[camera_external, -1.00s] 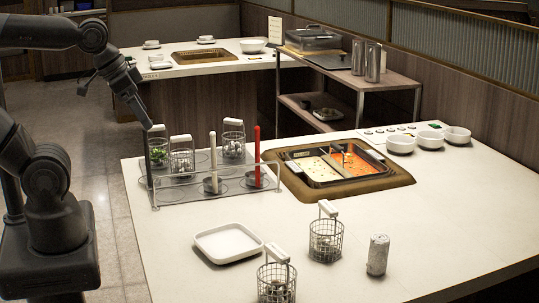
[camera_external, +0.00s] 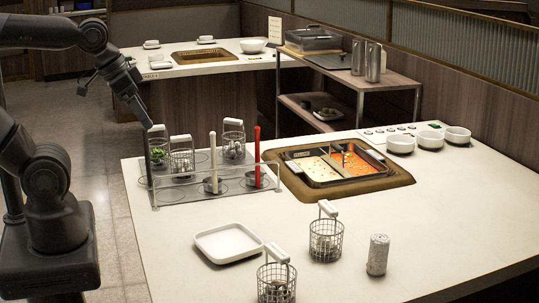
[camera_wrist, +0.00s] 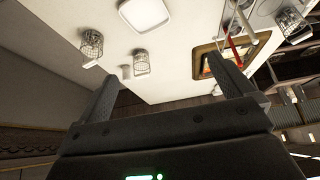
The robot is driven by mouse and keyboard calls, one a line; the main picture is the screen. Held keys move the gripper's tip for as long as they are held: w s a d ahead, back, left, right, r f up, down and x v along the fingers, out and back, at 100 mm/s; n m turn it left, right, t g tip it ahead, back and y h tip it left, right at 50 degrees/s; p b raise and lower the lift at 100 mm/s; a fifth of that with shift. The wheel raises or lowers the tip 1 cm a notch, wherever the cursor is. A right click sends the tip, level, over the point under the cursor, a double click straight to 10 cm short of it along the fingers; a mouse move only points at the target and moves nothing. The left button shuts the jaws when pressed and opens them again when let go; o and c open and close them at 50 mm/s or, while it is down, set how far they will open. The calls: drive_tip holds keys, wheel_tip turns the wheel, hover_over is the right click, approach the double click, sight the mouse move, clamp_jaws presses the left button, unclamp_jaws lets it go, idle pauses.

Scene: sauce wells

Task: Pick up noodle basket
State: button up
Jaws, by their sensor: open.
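Several wire baskets with white handles are in view; I cannot tell which is the noodle basket. Two stand on the near counter: the front basket (camera_external: 276,284) and one behind it (camera_external: 326,241). They also show in the wrist view, one at the left (camera_wrist: 91,44) and one nearer the middle (camera_wrist: 141,65). Others stand in the clear-sided rack: a left one with greens (camera_external: 158,154), a middle one (camera_external: 182,161) and a rear one (camera_external: 233,145). My gripper (camera_wrist: 166,68) is open and empty, apart from the baskets in the wrist view. In the external view it is near the rack's left end.
A white square tray (camera_external: 229,258) and a small cylinder (camera_external: 378,255) lie and stand on the counter. A divided soup pot (camera_external: 306,173) is sunk in it. Red (camera_external: 257,160) and white (camera_external: 213,165) ladle handles rise from the rack. White bowls (camera_external: 400,145) stand behind. The right front counter is clear.

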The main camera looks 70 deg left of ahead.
drive_tip(key=shift+o, duration=0.2)
drive_tip(key=g, duration=0.6)
hover_over(327, 226)
drive_tip(key=f, duration=1.8)
drive_tip(key=shift+d+f, duration=0.15)
drive_tip(key=shift+d, duration=0.1)
wheel_tip(327, 226, down, 5)
drive_tip(key=shift+r, duration=0.15)
drive_tip(key=shift+a+f, duration=0.15)
drive_tip(key=shift+f, duration=2.75)
